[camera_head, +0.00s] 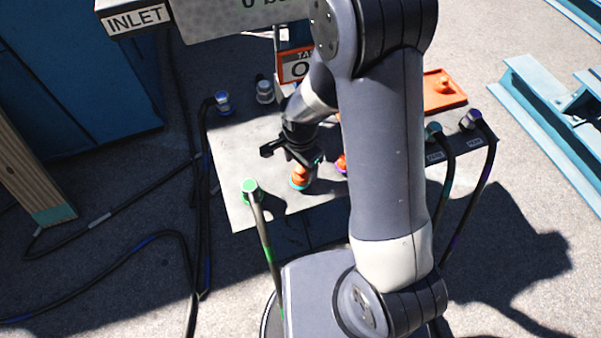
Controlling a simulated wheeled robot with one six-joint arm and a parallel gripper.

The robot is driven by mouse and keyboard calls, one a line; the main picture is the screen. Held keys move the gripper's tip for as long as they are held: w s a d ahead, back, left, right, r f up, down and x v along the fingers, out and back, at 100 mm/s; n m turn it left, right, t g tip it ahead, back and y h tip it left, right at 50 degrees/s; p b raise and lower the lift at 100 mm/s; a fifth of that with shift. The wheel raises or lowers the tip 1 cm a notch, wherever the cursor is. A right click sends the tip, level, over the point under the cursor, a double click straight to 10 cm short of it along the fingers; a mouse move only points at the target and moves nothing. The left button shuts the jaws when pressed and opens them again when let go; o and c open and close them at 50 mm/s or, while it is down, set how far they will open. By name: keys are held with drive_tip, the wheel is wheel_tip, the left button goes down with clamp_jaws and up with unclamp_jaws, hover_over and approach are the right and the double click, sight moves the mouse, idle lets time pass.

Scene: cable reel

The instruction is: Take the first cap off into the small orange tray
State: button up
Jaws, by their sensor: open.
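The small orange tray (456,99) lies at the right back of the grey plate, partly hidden by my arm. An orange knobbed piece (443,84) shows in it. An orange cap (299,175) sits on a fitting with a teal ring near the plate's front. A second orange cap (341,161) with a purple ring is mostly hidden behind my arm. My gripper (292,160) is open, with its fingers spread just above and behind the teal-ringed cap. I see nothing between the fingers, and I cannot tell whether they touch the cap.
The grey plate (236,145) carries a green-ended hose (250,188) at the front left and two hose ends (433,132) at the right. An orange-framed sign (295,67) stands behind. Black hoses cross the ground at left. Blue steel beams (545,110) lie at right.

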sight(300, 169)
drive_tip(key=shift+f, duration=1.6)
drive_tip(key=shift+c, duration=0.4)
drive_tip(key=c, duration=1.1)
